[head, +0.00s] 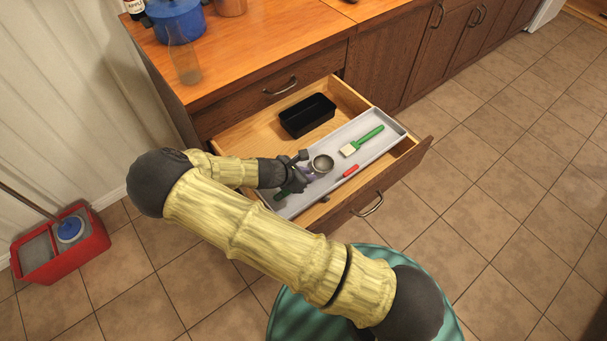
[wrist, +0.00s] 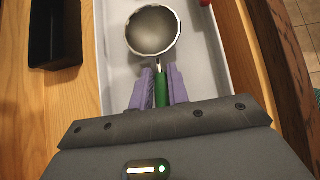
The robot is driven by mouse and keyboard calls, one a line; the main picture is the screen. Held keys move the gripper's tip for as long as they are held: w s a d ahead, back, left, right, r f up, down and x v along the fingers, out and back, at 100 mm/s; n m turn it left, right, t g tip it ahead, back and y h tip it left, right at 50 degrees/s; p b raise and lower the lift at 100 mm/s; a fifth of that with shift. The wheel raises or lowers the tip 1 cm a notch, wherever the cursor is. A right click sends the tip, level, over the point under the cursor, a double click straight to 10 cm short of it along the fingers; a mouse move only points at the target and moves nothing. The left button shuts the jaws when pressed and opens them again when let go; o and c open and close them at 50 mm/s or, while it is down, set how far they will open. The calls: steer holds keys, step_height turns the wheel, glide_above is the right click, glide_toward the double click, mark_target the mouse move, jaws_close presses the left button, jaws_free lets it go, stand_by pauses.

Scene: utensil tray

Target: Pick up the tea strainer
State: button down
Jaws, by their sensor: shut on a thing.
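The tea strainer (wrist: 152,30) has a round metal bowl and a green handle. In the wrist view its bowl lies just ahead of my fingers. My gripper (wrist: 159,86) has its purple fingers shut on the green handle, one on each side. In the head view the strainer's bowl (head: 321,164) shows beside my gripper (head: 305,171), over the grey tray (head: 313,200) in the open drawer. The part of the handle between and behind my fingers is partly hidden. I cannot tell whether the strainer touches the tray.
A green-handled brush (head: 362,140) and a red-handled item (head: 350,171) lie in the tray. A black bin (head: 307,115) stands in the drawer beside the tray. The drawer front (head: 385,185) and tray walls rise around my gripper. The wooden counter (head: 265,35) is behind the drawer.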

step_height(320, 180, up, 10)
steer(key=shift+f+p, duration=0.15)
steer(key=shift+p, duration=0.15)
stand_by(0.5)
steer(key=shift+w, duration=0.1)
